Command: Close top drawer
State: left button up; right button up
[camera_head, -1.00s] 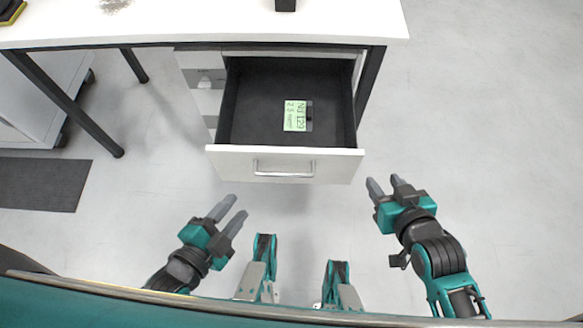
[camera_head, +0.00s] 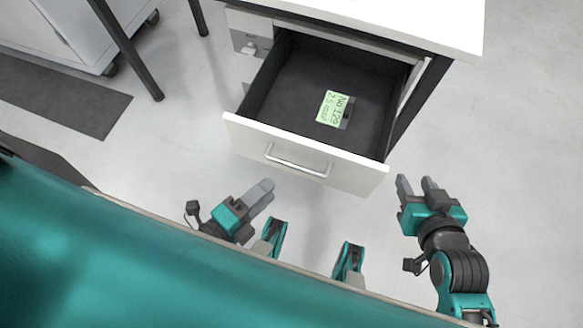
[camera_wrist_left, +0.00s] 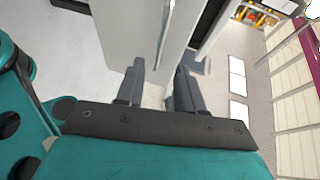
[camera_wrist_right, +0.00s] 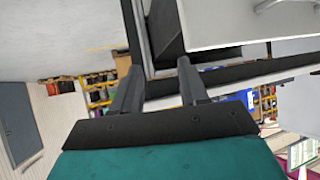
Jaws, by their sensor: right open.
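The top drawer (camera_head: 300,150) of the white desk unit is pulled out, with a dark interior and a white front carrying a silver bar handle (camera_head: 298,165). My left gripper (camera_head: 264,190) is open and empty, in front of the left part of the drawer front and apart from it in the head view. In the left wrist view, the drawer front (camera_wrist_left: 125,30) and handle (camera_wrist_left: 164,30) appear beyond the open fingers (camera_wrist_left: 157,80). My right gripper (camera_head: 416,184) is open and empty, right of the drawer front's right corner. It also shows in the right wrist view (camera_wrist_right: 160,85).
A green label (camera_head: 333,108) lies in the drawer. The white desktop (camera_head: 440,25) overhangs the drawer's back, with a dark desk leg (camera_head: 420,95) at its right. A white cabinet (camera_head: 75,35) and dark mat (camera_head: 65,95) are at left. The floor at right is clear.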

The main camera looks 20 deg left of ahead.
aim_at(294, 168)
pick_arm(q)
jog(key=b+x, duration=0.1)
jog(key=x, duration=0.7)
jog(key=shift+w+d+f+b, duration=0.1)
jog(key=shift+w+d+b, duration=0.05)
jog(key=shift+w+b, duration=0.15)
jog(key=shift+s, duration=0.1)
grip_shut()
